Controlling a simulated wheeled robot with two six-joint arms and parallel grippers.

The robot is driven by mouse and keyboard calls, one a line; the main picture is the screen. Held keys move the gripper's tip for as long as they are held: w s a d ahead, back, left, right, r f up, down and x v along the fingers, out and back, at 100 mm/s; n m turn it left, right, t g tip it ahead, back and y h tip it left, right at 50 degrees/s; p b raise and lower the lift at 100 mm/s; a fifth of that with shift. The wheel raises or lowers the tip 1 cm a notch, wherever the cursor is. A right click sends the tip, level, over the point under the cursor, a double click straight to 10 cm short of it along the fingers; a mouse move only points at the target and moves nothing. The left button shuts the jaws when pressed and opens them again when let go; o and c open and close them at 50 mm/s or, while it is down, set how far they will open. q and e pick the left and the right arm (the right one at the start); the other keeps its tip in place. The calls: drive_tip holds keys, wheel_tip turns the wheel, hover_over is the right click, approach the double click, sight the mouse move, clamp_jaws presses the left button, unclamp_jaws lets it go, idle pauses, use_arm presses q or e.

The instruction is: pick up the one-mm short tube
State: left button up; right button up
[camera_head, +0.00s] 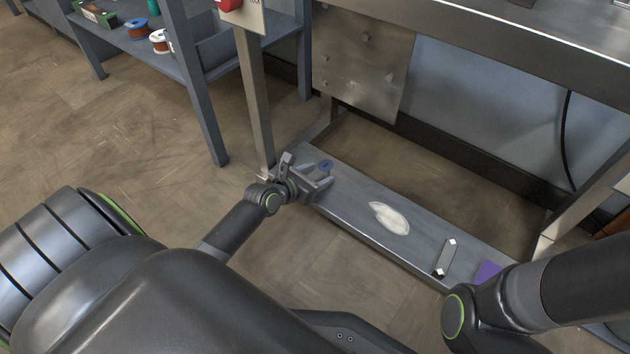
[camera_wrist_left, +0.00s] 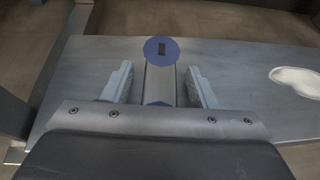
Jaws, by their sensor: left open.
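A short grey tube (camera_wrist_left: 160,82) lies on the low grey shelf (camera_wrist_left: 90,62), between the fingers of my left gripper (camera_wrist_left: 162,84) in the left wrist view. A blue round patch with a dark mark (camera_wrist_left: 158,48) shows at its far end, and a little blue shows at its near end. In the head view my left gripper (camera_head: 316,178) is open at the shelf's left end, with the blue patch (camera_head: 325,166) by its fingertips. The fingers stand apart on both sides of the tube, with gaps. My right gripper is out of view; only part of that arm shows.
On the same shelf (camera_head: 350,206) lie a whitish oval patch (camera_head: 390,218), a grey bar with pale ends (camera_head: 446,258) and a purple piece (camera_head: 487,272). A metal post (camera_head: 254,100) stands close behind my left gripper. A blue-grey rack (camera_head: 196,90) is at upper left.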

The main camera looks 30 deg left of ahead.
use_arm(q)
drive_tip(key=c, duration=1.1)
drive_tip(key=shift+r, duration=0.25)
